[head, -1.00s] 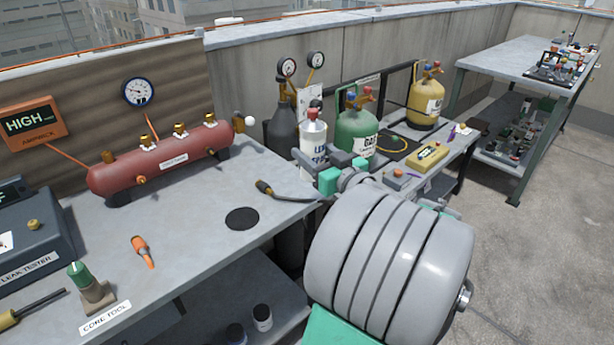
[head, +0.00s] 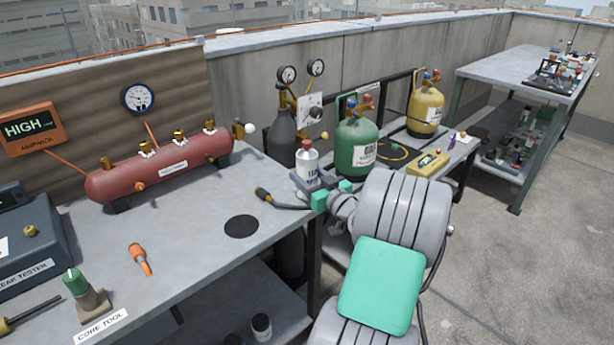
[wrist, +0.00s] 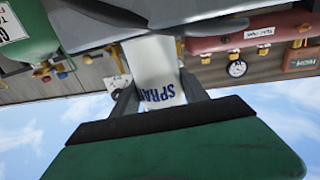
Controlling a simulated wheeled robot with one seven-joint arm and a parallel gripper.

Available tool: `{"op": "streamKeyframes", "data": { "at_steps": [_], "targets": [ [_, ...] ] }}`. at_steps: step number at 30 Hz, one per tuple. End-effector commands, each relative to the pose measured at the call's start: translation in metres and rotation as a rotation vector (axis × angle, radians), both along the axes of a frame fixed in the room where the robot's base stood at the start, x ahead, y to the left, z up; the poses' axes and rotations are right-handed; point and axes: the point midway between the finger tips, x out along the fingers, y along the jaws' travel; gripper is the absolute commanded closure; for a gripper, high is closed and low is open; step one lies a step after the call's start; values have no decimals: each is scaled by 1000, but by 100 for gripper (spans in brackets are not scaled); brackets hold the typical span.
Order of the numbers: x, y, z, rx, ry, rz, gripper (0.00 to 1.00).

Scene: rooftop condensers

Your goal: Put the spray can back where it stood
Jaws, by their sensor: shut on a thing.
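The spray can (head: 308,167) is white with dark lettering and a red cap. It is upright in my gripper (head: 316,188), at the right end of the near bench in the head view. The wrist view shows the white can (wrist: 158,72) between the two fingers (wrist: 160,98), with its lettering upside down. My gripper is shut on it. Part of the can's lower body is hidden by the gripper. I cannot tell how high its base is. A black round mat (head: 241,226) lies bare on the bench, left of the can.
A red manifold tank (head: 160,168) stands at the back of the bench. A black hose with a brass end (head: 265,194) lies between mat and gripper. Green (head: 357,147) and yellow (head: 426,108) cylinders stand behind. An orange-handled tool (head: 139,258) lies left of the mat.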

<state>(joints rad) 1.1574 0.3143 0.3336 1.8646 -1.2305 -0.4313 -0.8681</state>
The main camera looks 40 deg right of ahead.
Motion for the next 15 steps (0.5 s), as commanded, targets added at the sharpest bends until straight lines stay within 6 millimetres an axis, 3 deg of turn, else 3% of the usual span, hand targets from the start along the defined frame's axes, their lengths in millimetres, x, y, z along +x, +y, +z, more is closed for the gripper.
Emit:
{"op": "streamKeyframes", "data": {
  "at_steps": [3,4,11,15],
  "targets": [
    [0,0,-3,-1,-2,0,100],
    [0,0,-3,0,0,0,47],
    [0,0,-3,0,0,0,28],
    [0,0,-3,0,0,0,26]
  ]
}}
